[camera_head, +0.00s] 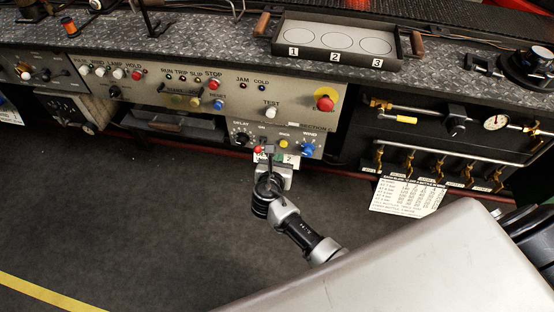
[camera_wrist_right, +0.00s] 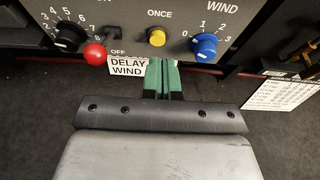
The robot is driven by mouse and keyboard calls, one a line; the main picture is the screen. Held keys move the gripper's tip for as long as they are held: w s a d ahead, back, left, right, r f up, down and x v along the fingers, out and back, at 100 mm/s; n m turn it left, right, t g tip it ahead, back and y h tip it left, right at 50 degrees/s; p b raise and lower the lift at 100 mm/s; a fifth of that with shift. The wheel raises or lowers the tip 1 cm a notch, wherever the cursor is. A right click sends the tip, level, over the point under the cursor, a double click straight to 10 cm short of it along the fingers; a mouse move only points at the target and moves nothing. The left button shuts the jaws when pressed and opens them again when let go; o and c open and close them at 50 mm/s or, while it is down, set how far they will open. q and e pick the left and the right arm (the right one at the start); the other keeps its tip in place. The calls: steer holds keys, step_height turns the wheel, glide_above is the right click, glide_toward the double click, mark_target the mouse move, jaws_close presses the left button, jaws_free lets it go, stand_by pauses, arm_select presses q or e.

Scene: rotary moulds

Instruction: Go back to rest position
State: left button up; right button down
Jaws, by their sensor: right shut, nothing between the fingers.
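My right gripper (camera_head: 271,152) is in front of the lower edge of the control panel (camera_head: 240,105), its arm coming up from the bottom right. In the right wrist view its two green fingers (camera_wrist_right: 164,74) are pressed together, shut with nothing between them. The fingertips are just below the yellow button (camera_wrist_right: 156,37), between the red-knobbed lever (camera_wrist_right: 95,53) and the blue WIND knob (camera_wrist_right: 204,45). I cannot tell whether they touch the panel. They partly overlap the right end of the DELAY WIND label (camera_wrist_right: 128,67). My left gripper is not in view.
A tray (camera_head: 335,52) with three numbered discs sits on the metal bench top. A pipe rack with a gauge (camera_head: 495,122) and several brass valves is at right, with a white chart (camera_head: 407,196) below. The dark floor (camera_head: 130,220) at left is clear.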

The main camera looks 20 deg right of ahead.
stand_by(0.6)
steer(key=s+f+m+g+y+p, duration=0.55)
steer(key=s+f+m, duration=0.35)
steer(key=s+f, duration=0.8)
arm_select(q)
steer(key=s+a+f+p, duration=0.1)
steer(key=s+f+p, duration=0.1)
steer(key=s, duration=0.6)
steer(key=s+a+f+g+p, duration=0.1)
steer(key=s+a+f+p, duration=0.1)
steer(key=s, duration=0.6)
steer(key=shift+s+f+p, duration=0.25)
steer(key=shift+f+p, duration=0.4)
steer(key=shift+p, duration=0.2)
arm_select(e)
steer(key=s+d+f+m+g+y, duration=0.1)
steer(key=s+f+m+g, duration=0.1)
steer(key=s+m, duration=0.7)
steer(key=s+d+f+m+g+y, duration=0.1)
steer(key=s+m, duration=0.7)
steer(key=s, duration=1.2)
step_height(320, 180, down, 4)
steer(key=shift+d+r+m+g, duration=0.25)
steer(key=shift+d+m+g, duration=0.25)
steer(key=shift+g, duration=0.75)
